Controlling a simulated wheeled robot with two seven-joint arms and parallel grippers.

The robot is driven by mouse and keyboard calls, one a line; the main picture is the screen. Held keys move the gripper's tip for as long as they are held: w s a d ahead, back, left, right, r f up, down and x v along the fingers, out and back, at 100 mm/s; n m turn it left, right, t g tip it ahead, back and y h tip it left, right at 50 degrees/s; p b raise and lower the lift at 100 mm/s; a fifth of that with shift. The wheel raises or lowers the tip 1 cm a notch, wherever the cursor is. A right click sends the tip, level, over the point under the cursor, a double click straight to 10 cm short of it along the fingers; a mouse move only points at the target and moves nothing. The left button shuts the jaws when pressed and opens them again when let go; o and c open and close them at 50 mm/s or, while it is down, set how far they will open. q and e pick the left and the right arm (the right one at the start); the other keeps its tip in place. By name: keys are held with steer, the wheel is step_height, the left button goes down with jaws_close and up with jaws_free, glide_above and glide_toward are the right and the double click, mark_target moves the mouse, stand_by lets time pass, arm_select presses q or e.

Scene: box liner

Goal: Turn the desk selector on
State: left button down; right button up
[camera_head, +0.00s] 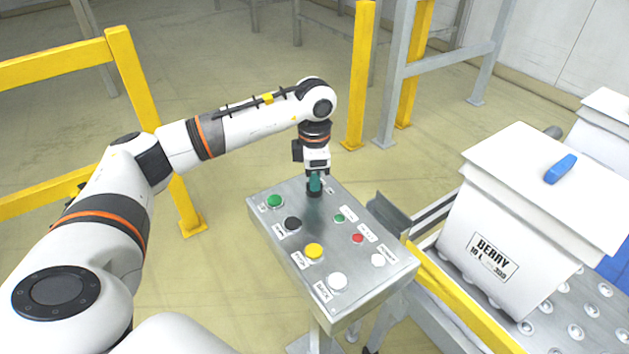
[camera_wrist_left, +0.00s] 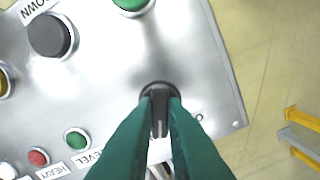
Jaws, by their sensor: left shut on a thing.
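The desk selector (camera_wrist_left: 159,97) is a black knob on a grey metal control desk (camera_head: 268,231). It sits near the desk's far corner in the head view, beyond the green button (camera_head: 274,201). My left gripper (camera_head: 315,188) points down over the selector. In the left wrist view its green fingers (camera_wrist_left: 160,112) are on both sides of the knob's black handle and shut on it. The handle points roughly up and down in that view. The selector's label is mostly hidden by the fingers. My right gripper is not in view.
The desk also carries a black button (camera_head: 292,223), a yellow button (camera_head: 313,251), a white button (camera_head: 337,281) and smaller buttons. A white box marked BERRY (camera_head: 500,255) stands on the conveyor at right. Yellow rails (camera_head: 150,110) stand behind my left arm.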

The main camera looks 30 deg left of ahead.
arm_select(q)
steer(key=shift+r+m, duration=0.1)
steer(key=shift+m, duration=0.3)
steer(key=shift+w, duration=0.1)
steer(key=c, duration=1.5)
jaws_free()
step_height(320, 180, up, 12)
steer(key=shift+b, duration=0.85)
